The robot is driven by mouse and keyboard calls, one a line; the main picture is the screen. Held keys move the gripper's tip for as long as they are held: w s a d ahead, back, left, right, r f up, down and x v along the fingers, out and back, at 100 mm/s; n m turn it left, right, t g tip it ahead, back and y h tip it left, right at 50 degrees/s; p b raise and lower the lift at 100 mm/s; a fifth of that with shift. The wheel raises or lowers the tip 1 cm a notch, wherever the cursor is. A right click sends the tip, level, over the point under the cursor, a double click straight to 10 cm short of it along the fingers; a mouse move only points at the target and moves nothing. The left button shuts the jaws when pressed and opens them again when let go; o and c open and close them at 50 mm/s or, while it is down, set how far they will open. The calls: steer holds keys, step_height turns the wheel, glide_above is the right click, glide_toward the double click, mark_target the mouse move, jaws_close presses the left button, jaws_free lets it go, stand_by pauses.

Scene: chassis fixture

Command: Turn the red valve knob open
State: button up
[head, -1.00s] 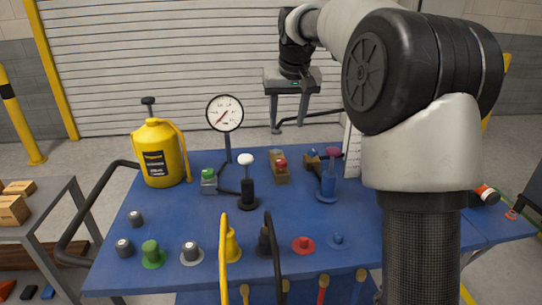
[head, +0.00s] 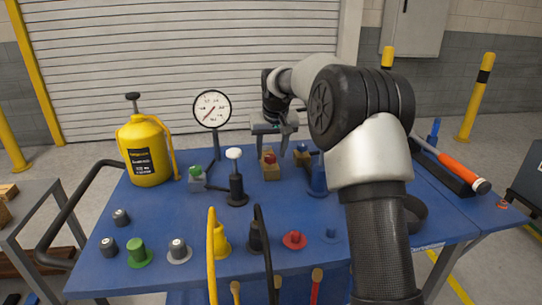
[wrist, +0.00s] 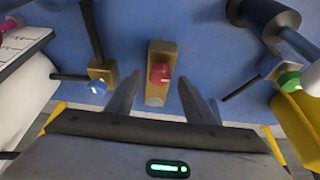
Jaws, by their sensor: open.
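The red valve knob (head: 269,158) sits on a small tan block (head: 271,171) toward the back of the blue table. In the wrist view the red knob (wrist: 160,75) is in the middle, on its upright tan block (wrist: 162,51). My gripper (head: 271,148) is open and empty, pointing down over this block. In the wrist view its two fingers (wrist: 160,82) lie left and right of the red knob, with gaps on both sides. I cannot tell whether the fingertips are down at the knob's height. Part of the knob is hidden by my gripper in the head view.
A blue knob (wrist: 97,87) with a dark lever and a green knob (wrist: 289,82) flank the red one. A white-topped post (head: 235,175), a gauge (head: 212,109) and a yellow canister (head: 146,150) stand to the left. A separate red knob (head: 294,239) is near the front.

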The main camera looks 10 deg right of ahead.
steer(key=shift+w+f, duration=0.2)
steer(key=shift+f, duration=0.25)
steer(key=c, duration=1.1)
steer(key=shift+o, duration=0.3)
